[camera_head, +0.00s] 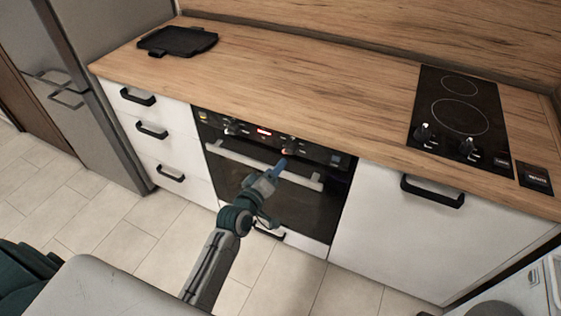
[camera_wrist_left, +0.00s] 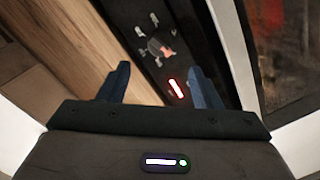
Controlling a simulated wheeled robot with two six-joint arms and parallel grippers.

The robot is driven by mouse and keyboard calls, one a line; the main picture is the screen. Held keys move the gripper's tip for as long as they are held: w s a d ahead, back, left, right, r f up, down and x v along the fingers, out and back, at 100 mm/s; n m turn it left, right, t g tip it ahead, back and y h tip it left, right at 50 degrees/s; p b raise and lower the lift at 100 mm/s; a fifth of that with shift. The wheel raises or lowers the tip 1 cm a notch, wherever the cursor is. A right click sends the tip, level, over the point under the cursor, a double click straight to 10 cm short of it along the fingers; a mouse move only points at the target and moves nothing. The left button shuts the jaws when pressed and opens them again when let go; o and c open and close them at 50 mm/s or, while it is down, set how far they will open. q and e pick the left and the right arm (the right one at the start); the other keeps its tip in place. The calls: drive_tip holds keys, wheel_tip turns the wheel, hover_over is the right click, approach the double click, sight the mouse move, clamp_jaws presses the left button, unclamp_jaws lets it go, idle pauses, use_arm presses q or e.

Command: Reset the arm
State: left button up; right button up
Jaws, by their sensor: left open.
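My left arm reaches up from the bottom of the head view, and its gripper (camera_head: 281,166) is in front of the black built-in oven (camera_head: 270,185), close to the oven's handle and below its knobs. In the left wrist view the two blue fingers (camera_wrist_left: 161,88) are apart with nothing between them. Past them show the oven's control panel (camera_wrist_left: 150,40) with a lit red display, and the wooden counter edge. I cannot tell whether the gripper touches the oven handle (camera_head: 240,158). My right gripper is not in view.
A wooden counter (camera_head: 300,75) runs above white drawers (camera_head: 165,150) and a white cabinet (camera_head: 400,230). A black tray (camera_head: 177,41) lies at its left end, and a black cooktop (camera_head: 460,115) with knobs is at the right. A grey fridge (camera_head: 100,80) stands left. Tiled floor (camera_head: 160,235) is clear in front of the drawers.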

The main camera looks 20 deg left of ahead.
use_arm(q)
drive_tip(key=shift+s+a+r, duration=0.1)
drive_tip(key=shift+s, duration=0.8)
drive_tip(key=s+a+f+m+g, duration=0.1)
drive_tip(key=s+f+g, duration=0.25)
drive_tip(key=f, duration=0.75)
drive_tip(key=s+a+f+m+g+y, duration=0.15)
drive_tip(key=s+f, duration=0.35)
drive_tip(key=f, duration=0.7)
drive_tip(key=s+a+f+m+g, duration=0.1)
drive_tip(key=s+f+m+g, duration=0.3)
drive_tip(key=f, duration=0.7)
drive_tip(key=s+a+f+m+g, duration=0.1)
drive_tip(key=s+f+g, duration=0.1)
drive_tip(key=s+f, duration=0.4)
drive_tip(key=s+a+f+m+g, duration=0.1)
drive_tip(key=s+f, duration=0.6)
drive_tip(key=s, duration=1)
drive_tip(key=s+a+f+m+g+y, duration=0.1)
drive_tip(key=s+a+f+g, duration=0.1)
drive_tip(key=s+f, duration=0.5)
drive_tip(key=s+g, duration=0.1)
drive_tip(key=s, duration=0.3)
drive_tip(key=shift+s+a+g, duration=0.35)
drive_tip(key=shift+g, duration=0.05)
drive_tip(key=shift+w+m, duration=0.1)
drive_tip(key=shift+m, duration=0.15)
